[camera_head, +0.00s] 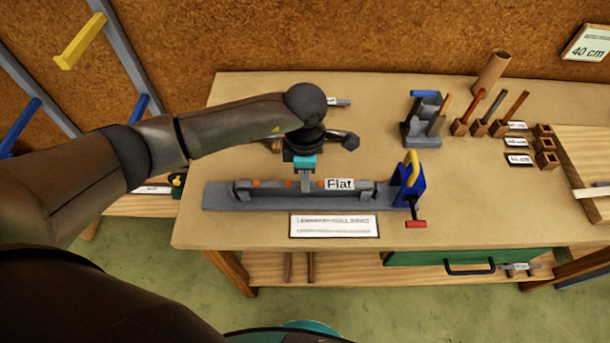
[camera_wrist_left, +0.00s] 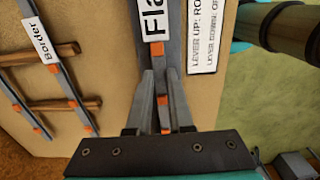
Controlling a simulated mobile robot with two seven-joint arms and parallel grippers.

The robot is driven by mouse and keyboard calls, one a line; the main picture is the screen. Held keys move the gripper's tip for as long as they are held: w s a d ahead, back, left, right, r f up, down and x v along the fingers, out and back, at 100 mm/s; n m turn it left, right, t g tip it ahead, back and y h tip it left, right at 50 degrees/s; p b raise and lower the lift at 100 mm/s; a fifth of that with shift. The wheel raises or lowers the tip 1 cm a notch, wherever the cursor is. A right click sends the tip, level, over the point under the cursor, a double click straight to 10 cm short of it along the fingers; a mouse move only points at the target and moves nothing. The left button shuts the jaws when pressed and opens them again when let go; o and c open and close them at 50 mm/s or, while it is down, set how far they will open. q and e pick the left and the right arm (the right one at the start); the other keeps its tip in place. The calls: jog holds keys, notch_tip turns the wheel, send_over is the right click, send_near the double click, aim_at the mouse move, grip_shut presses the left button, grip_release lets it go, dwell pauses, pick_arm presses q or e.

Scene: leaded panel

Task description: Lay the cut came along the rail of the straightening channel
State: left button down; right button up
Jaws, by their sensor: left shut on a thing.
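A grey cut came (camera_head: 272,184) with orange marks and a white "Flat" label lies lengthwise over the grey straightening channel (camera_head: 222,198). I cannot tell whether it rests on the rail or is held just above it. My left gripper (camera_head: 305,186) points down at the channel, shut on the came near its middle, left of the label. In the left wrist view the came (camera_wrist_left: 164,108) runs between the fingers (camera_wrist_left: 163,112). At the channel's right end is a blue block (camera_head: 409,186) with a raised yellow lever and a red-ended handle. My right gripper is out of view.
An instruction card (camera_head: 334,225) lies in front of the channel. In the wrist view a "Border" came (camera_wrist_left: 62,72) lies across wooden bars. A grey tool holder (camera_head: 422,128) and several small wooden blocks stand at the back right.

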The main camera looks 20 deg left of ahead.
pick_arm(q)
jog(key=shift+f+b, duration=0.3)
dwell(0.5)
jog(key=c, duration=0.7)
grip_release()
jog(key=shift+c, duration=0.2)
notch_tip(320, 180, up, 15)
jog(key=shift+r, duration=0.15)
